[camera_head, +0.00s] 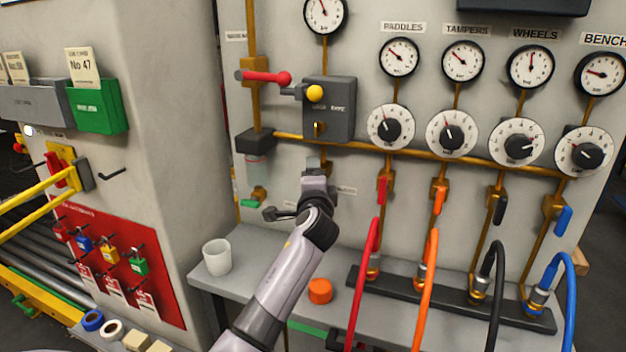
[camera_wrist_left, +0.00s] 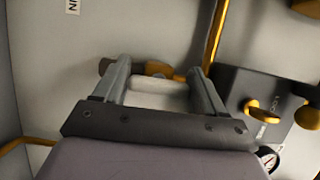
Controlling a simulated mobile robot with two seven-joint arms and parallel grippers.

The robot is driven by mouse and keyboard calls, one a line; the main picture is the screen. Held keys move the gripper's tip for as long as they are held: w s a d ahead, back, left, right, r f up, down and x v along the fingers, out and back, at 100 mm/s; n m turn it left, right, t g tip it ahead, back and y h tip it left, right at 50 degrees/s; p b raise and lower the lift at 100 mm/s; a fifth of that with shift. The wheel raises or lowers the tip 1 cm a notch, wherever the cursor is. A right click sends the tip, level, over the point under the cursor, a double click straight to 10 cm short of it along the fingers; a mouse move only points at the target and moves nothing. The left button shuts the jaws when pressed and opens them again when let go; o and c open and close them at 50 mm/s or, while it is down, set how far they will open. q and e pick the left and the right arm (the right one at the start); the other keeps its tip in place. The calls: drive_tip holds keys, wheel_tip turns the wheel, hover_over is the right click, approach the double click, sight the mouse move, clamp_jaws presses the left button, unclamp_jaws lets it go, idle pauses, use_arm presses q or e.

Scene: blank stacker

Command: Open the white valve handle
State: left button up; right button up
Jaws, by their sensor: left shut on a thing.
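The white valve handle (camera_wrist_left: 158,87) shows in the left wrist view as a short pale bar between the two fingers of my left gripper (camera_wrist_left: 157,80). Brass fitting parts (camera_wrist_left: 158,68) lie just behind it. The gripper is shut on the handle. In the head view my left gripper (camera_head: 315,172) is at the wall panel, below the grey box, and the handle is hidden behind it. My right gripper is in neither view.
Above is a grey box (camera_head: 342,110) with a yellow-knobbed lever (camera_head: 314,92); a red lever (camera_head: 263,77) is beside it. A brass pipe (camera_head: 365,146) crosses the panel. Coloured hoses (camera_head: 430,290) stand right. A white cup (camera_head: 216,257) and orange cap (camera_head: 320,290) sit on the ledge.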

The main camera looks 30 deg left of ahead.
use_arm(q)
drive_tip(key=o, duration=1)
drive_tip(key=shift+c, duration=0.2)
drive_tip(key=v, duration=0.7)
